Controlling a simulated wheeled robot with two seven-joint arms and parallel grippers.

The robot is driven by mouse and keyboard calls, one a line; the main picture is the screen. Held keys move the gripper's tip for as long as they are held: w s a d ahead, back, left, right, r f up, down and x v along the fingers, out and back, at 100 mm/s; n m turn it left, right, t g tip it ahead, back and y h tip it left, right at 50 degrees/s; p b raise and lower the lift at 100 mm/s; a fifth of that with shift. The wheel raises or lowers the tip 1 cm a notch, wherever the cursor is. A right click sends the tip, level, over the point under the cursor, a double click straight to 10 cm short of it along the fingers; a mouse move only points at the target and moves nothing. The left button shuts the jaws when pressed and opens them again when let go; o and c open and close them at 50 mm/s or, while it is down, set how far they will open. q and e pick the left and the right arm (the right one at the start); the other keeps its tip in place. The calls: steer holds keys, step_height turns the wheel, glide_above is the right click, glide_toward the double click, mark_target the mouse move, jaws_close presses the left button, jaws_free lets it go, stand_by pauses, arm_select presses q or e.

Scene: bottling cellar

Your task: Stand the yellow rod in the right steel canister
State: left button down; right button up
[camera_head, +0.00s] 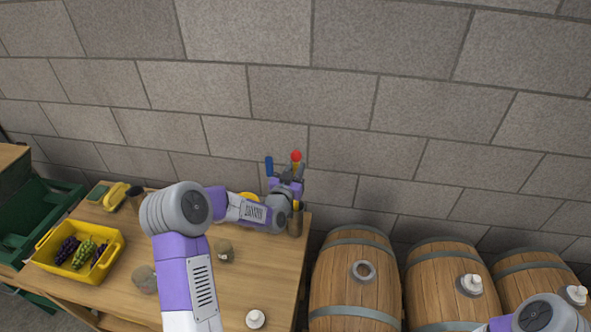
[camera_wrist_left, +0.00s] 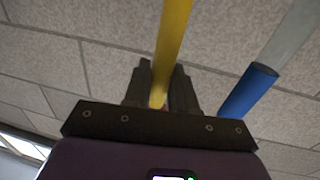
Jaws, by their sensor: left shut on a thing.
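The yellow rod (camera_head: 296,167) has a red ball end that shows at its top in the head view. My left gripper (camera_head: 290,180) is shut on it near the back right of the table; the rod (camera_wrist_left: 174,40) also runs between the fingers in the left wrist view. A steel-brown canister (camera_head: 295,225) stands at the table's right edge, below the gripper. My arm partly hides it, and I cannot tell where the rod's lower end is relative to its mouth. A blue-ended rod (camera_head: 269,167) stands just left of the gripper; its blue end (camera_wrist_left: 248,90) shows in the wrist view. My right gripper is out of frame.
On the wooden table (camera_head: 270,285) stand a yellow crate (camera_head: 112,250) of grapes, a dark cup (camera_head: 137,197), small pots (camera_head: 224,252) and a white-capped item (camera_head: 255,319). Barrels (camera_head: 357,290) stand to the right; a stone wall is behind.

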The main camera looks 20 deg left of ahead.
arm_select(q)
steer(key=c, duration=0.9)
jaws_free()
steer(key=shift+f, duration=0.1)
steer(key=s+d+b, duration=0.1)
steer(key=s, duration=1.1)
steer(key=shift+b, duration=0.3)
